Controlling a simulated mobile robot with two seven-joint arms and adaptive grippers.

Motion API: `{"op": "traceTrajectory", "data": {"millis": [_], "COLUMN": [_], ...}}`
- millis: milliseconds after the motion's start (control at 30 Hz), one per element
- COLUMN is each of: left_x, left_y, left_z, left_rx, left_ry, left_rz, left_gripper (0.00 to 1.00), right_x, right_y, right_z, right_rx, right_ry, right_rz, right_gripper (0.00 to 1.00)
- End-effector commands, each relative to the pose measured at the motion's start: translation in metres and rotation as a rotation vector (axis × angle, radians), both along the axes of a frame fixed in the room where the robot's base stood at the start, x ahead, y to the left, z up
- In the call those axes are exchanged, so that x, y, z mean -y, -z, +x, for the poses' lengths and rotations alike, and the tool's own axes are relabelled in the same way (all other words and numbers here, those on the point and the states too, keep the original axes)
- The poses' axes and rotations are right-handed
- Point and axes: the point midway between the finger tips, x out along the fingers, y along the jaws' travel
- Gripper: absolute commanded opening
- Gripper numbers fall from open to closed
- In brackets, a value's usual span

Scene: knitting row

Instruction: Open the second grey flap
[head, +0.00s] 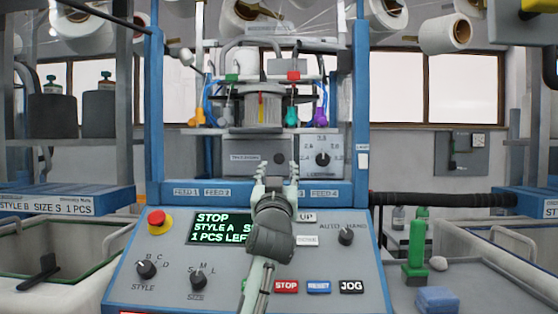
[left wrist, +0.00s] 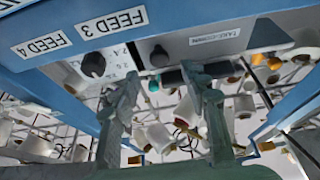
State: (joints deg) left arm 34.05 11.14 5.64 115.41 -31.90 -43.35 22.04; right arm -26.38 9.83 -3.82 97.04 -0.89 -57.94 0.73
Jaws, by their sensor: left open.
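The knitting machine's grey cylinder housing (head: 257,108) stands between blue posts at the centre of the head view. Below it is a grey box (head: 240,154) with a dark round fitting and a dial. I cannot tell for certain which part is the second grey flap. My left gripper (head: 280,172) is open and empty, fingers pointing up, in front of this box and the blue rail. In the left wrist view my left gripper (left wrist: 160,86) has its fingers apart. The box (left wrist: 218,42) shows upside down beyond them. My right gripper is not in view.
A sloped control panel (head: 170,238) with a screen, red stop button (head: 157,221) and knobs lies below; my left arm crosses it. A dark bar (head: 440,199) extends right. A grey tray (head: 390,291) holds a green tool (head: 414,255) and blue block (head: 437,299).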

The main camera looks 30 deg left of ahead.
Motion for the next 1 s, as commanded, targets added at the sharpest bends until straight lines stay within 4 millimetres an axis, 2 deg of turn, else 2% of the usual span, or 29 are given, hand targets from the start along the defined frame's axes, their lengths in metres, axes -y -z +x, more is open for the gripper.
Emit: {"op": "traceTrajectory", "data": {"millis": [100,300,633,1000], "left_x": [-0.01,-0.02,-0.023,-0.023], "left_y": [-0.01,-0.018,-0.018,-0.018], "left_z": [0.016,0.034,0.037,0.037], "left_rx": [-0.001,0.001,0.0,0.0], "left_ry": [-0.001,0.0,0.0,0.0], "left_rz": [0.002,0.001,0.0,0.0], "left_gripper": [0.45,0.45,0.45,0.0], "right_x": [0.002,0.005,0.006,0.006], "right_y": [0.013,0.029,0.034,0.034], "right_z": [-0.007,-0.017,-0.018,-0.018], "right_rx": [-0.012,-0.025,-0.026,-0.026], "right_ry": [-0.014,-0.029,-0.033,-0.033], "right_rz": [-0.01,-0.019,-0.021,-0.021], "right_gripper": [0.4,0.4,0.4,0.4]}}
